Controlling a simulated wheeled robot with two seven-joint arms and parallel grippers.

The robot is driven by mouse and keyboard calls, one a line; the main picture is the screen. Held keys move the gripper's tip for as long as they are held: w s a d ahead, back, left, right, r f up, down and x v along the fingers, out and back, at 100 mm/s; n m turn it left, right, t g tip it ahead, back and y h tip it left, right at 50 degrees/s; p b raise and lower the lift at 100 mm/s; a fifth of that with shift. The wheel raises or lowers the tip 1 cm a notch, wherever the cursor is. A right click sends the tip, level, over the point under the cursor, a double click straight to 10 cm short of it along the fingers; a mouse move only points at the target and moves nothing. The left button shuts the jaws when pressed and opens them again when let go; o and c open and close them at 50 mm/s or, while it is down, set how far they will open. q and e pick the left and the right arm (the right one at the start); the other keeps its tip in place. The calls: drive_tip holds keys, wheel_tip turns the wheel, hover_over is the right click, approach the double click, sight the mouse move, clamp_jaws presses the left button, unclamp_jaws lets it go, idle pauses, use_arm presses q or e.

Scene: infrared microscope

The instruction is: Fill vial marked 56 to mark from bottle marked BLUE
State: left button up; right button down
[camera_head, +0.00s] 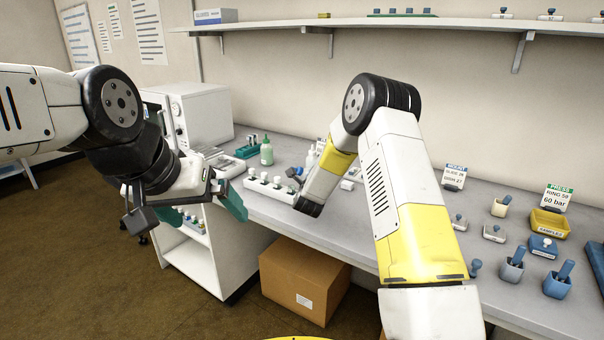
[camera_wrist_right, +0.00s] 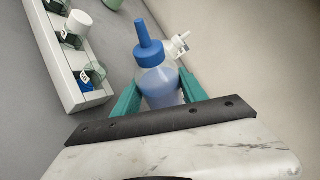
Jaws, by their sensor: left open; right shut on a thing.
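A squeeze bottle (camera_wrist_right: 160,85) with a blue nozzle cap and bluish liquid stands between the teal fingers of my right gripper (camera_wrist_right: 158,97), which is shut on it. Any label on it is hidden. A white vial rack (camera_wrist_right: 58,70) lies left of it in the right wrist view, holding several vials (camera_wrist_right: 92,75); one shows blue at its bottom. Their marks are too small to read. In the head view the rack (camera_head: 270,189) is near the bench's front edge. My left gripper (camera_head: 205,210) is open and empty, in front of the bench, left of the rack.
A green bottle (camera_head: 267,150) and a green rack (camera_head: 247,150) stand behind the white rack. A small white dropper bottle (camera_wrist_right: 178,44) is beyond the held bottle. A white instrument (camera_head: 200,112) is at the left. Sample trays and mortars (camera_head: 512,265) occupy the right bench.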

drive_tip(key=shift+r, duration=0.2)
drive_tip(key=shift+d+f+n, duration=0.1)
drive_tip(key=shift+n, duration=0.3)
drive_tip(key=shift+d+f+n+t, duration=0.1)
drive_tip(key=shift+d+n+t, duration=0.1)
drive_tip(key=shift+n+t, duration=0.1)
idle(0.4)
drive_tip(key=shift+w+f+n+h, duration=0.1)
drive_tip(key=shift+f+n+h, duration=0.1)
drive_tip(key=shift+n+h, duration=0.15)
drive_tip(key=shift+d, duration=0.1)
drive_tip(key=shift+f+n+t, duration=0.15)
drive_tip(key=shift+n+t, duration=0.1)
drive_tip(key=shift+t, duration=0.05)
drive_tip(key=shift+f, duration=0.15)
